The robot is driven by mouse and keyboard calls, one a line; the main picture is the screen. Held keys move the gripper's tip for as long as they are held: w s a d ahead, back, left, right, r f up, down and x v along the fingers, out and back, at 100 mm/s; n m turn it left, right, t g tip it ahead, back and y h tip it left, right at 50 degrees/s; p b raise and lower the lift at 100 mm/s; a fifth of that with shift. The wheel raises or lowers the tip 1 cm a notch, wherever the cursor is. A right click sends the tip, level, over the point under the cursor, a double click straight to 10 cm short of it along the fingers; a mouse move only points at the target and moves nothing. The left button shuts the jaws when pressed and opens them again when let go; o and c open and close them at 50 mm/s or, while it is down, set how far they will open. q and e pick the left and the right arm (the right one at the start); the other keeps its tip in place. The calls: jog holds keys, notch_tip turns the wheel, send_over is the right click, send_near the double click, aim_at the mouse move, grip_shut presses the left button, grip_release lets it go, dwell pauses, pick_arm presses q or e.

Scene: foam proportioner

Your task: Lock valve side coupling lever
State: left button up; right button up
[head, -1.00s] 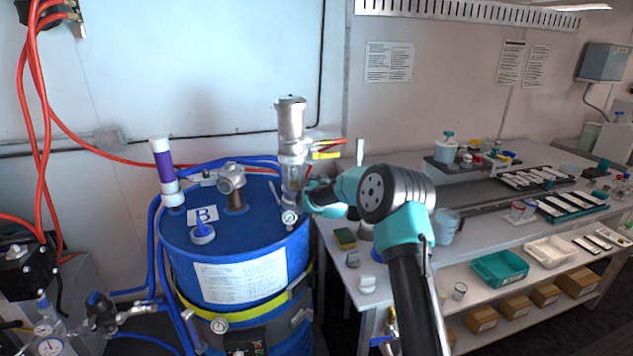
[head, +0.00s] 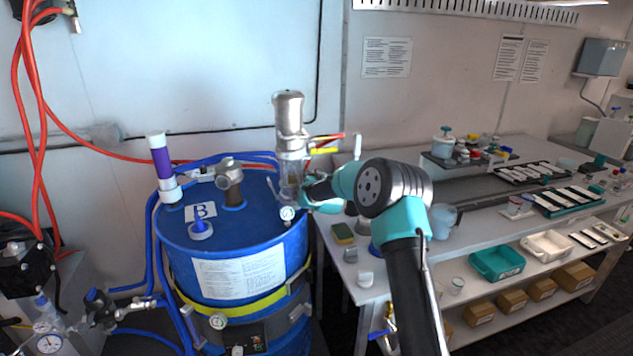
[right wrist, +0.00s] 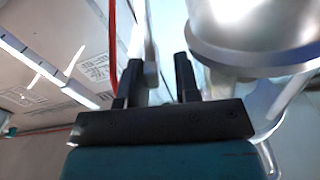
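The transfer pump (head: 289,125) stands upright on the blue drum (head: 236,237), its upper body silver and its lower part clear. A red lever (head: 327,137) and a yellow lever (head: 323,150) stick out to its right. A pale upright lever (head: 357,146) shows just right of them. My right gripper (head: 308,190) is beside the pump's lower right side; its fingertips are hard to make out there. In the right wrist view its two dark fingers (right wrist: 158,78) are apart, with a thin grey bar (right wrist: 150,55) between them, nearer the left finger. My left gripper is not in view.
A white-and-purple cylinder (head: 163,163), a metal fitting (head: 230,183) and a blue cap stand on the drum lid. Blue and red hoses run around the drum. The workbench (head: 480,203) to the right holds bottles, tubs and trays.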

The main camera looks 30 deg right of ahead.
jog(key=v, duration=2)
dwell(1.9)
dwell(0.4)
jog(key=v, duration=1.7)
jog(key=shift+s, duration=0.15)
